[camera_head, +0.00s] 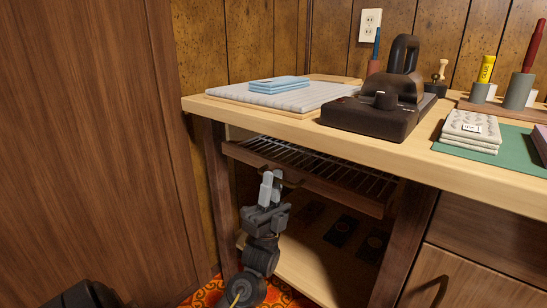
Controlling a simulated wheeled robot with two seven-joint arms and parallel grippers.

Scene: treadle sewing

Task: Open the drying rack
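The drying rack (335,186) is a wire shelf with a dark wooden front board, low under the worktop in the open cabinet. Its wires show behind the board. I cannot tell how far out it stands. A curved handle (293,182) sits on the board, its left part hidden by my gripper. My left gripper (271,182) is at the handle, its two pale fingers pointing up and close together. I cannot tell whether they are closed on the handle. My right gripper is not in view.
A lower shelf (300,264) carries dark cards. A wooden panel (85,130) stands at left.

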